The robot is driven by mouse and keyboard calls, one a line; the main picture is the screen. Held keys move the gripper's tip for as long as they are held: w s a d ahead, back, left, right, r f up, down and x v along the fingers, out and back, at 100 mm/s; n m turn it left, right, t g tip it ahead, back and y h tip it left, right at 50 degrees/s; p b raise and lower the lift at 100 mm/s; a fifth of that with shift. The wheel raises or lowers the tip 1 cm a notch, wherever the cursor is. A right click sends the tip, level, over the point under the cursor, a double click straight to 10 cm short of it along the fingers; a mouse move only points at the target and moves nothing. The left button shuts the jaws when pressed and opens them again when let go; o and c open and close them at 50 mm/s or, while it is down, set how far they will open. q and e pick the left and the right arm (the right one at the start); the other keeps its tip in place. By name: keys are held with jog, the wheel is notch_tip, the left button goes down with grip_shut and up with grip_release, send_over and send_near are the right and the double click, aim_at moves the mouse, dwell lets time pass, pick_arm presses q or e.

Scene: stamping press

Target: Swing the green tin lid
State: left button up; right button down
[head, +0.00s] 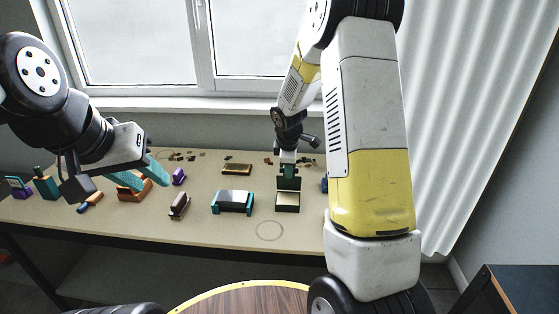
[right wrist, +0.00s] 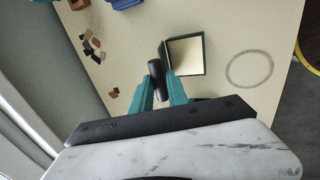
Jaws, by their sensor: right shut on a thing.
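The green tin (head: 288,208) sits on the table right of centre. It is open, with a beige inside and a dark green rim (right wrist: 203,58) in the right wrist view. Its green lid (right wrist: 165,57) appears to stand nearly upright, edge-on, at the tin's left side there. My right gripper (right wrist: 158,92) is shut on a dark rounded knob (right wrist: 156,72) beside this lid. In the head view my right gripper (head: 289,173) is at the tin's far side. My left gripper (head: 146,178) is open and empty above the table's left part.
A teal and black block (head: 233,202) stands left of the tin. A drawn ring (head: 270,231) marks bare table in front. Small scraps lie at the back.

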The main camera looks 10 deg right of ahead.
jog(key=shift+s+a+f, duration=0.15)
jog(key=shift+s+f, duration=0.05)
jog(key=shift+s, duration=0.4)
jog(key=shift+s+a+f, duration=0.1)
jog(key=shift+s+f, duration=0.1)
jog(key=shift+s, duration=0.35)
jog(key=shift+s+a+f, duration=0.15)
jog(key=shift+s+f, duration=0.2)
jog(key=shift+s, duration=0.2)
jog(key=shift+s+a+f, duration=0.15)
jog(key=shift+s+f, duration=0.2)
jog(key=shift+s, duration=0.15)
jog(key=shift+s+a+f, duration=0.25)
jog(key=shift+s+f, duration=0.55)
jog(key=shift+f, duration=0.15)
jog(key=c, duration=1.3)
grip_release()
